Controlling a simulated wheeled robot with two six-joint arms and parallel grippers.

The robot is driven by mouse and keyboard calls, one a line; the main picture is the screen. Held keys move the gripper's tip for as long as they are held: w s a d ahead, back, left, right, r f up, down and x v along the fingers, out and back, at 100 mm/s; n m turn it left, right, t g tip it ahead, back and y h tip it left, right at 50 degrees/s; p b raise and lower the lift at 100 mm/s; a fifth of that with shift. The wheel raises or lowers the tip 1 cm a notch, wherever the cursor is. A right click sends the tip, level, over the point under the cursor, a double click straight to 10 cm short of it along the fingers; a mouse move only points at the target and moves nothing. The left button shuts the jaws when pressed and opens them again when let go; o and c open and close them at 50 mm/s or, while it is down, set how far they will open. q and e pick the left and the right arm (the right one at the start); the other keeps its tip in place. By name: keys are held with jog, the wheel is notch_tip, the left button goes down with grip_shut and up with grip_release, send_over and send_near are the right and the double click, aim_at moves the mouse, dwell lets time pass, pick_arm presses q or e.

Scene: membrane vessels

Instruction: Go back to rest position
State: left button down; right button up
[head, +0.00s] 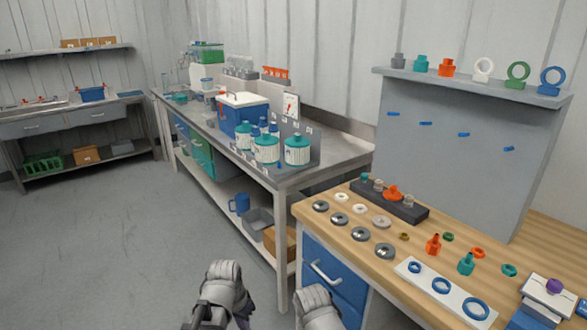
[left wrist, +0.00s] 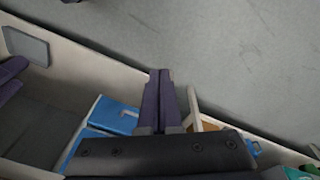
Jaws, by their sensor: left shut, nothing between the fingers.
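My left arm (head: 222,285) comes up from the bottom edge of the head view, left of centre. My left gripper (left wrist: 160,100) shows in the left wrist view with its two dark purple fingers together and nothing between them. It hangs over the scene, with grey floor and blue drawers behind it, and touches nothing that I can see. A part of my right arm (head: 318,308) shows at the bottom of the head view. Its fingers are not seen there.
A wooden bench (head: 333,222) with metal discs, coloured fittings and a white ring plate (head: 452,297) stands at right. A metal bench (head: 335,152) with teal-lidded vessels (head: 297,150) and a blue cooler (head: 240,112) stands behind. The floor (head: 100,240) at left is clear.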

pick_arm(q)
jog(key=s+a+n+y, duration=0.1)
jog(key=s+a+n, duration=0.2)
jog(key=a+n, duration=0.1)
jog(key=s+d+m+g+y, duration=0.1)
jog(key=s+d+m, duration=0.15)
jog(key=d, duration=0.25)
jog(key=s+d+m, duration=0.1)
jog(key=s+d, duration=0.3)
jog(key=d, duration=0.2)
notch_tip(320, 180, up, 14)
jog(key=p, duration=1.4)
jog(key=shift+r, duration=0.15)
jog(key=shift+w, duration=0.1)
